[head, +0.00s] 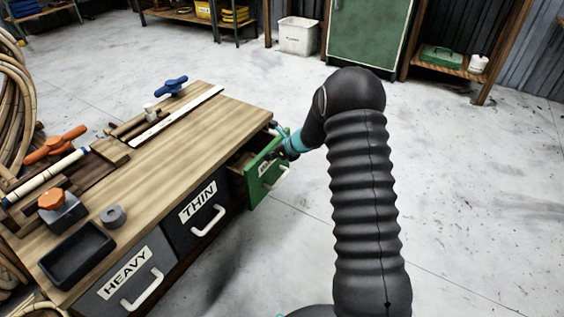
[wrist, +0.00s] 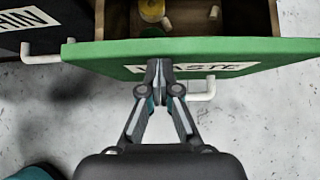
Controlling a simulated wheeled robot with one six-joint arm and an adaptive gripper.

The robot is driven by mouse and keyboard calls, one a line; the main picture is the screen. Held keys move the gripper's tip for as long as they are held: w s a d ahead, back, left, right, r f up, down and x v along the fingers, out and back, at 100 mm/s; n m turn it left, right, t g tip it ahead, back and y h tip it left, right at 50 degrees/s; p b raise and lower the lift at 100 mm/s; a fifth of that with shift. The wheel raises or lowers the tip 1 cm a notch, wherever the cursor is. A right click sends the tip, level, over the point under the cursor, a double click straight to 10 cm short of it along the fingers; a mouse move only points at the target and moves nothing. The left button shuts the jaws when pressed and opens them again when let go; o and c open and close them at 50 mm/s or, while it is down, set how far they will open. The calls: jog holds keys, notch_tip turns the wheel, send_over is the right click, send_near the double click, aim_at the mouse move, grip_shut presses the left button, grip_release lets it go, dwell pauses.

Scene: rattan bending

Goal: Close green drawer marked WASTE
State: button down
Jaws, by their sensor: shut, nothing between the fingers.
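The green drawer marked WASTE (head: 264,177) stands partly open at the right end of the workbench in the head view. In the wrist view its green front (wrist: 110,57) spans the top, with the white label partly hidden behind my fingers. Its white handle (wrist: 203,92) shows to the right of the fingers. My gripper (wrist: 158,66) is shut and empty, its fingertips at the drawer front near the label. I cannot tell whether they touch it. In the head view my gripper (head: 277,140) is partly hidden at the drawer. A yellow object (wrist: 151,10) and pale pieces lie inside.
The workbench (head: 170,125) holds clamps, a black tray (head: 76,255) and a grey ring (head: 113,216). The THIN drawer (head: 196,212) and HEAVY drawer (head: 125,280) look shut. Open floor lies right of the bench. A green cabinet (head: 368,35) stands at the back.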

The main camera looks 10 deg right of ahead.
jog(key=w+a, duration=0.3)
jog(key=shift+w+a, duration=0.25)
jog(key=shift+a, duration=0.15)
jog(key=shift+a, duration=0.1)
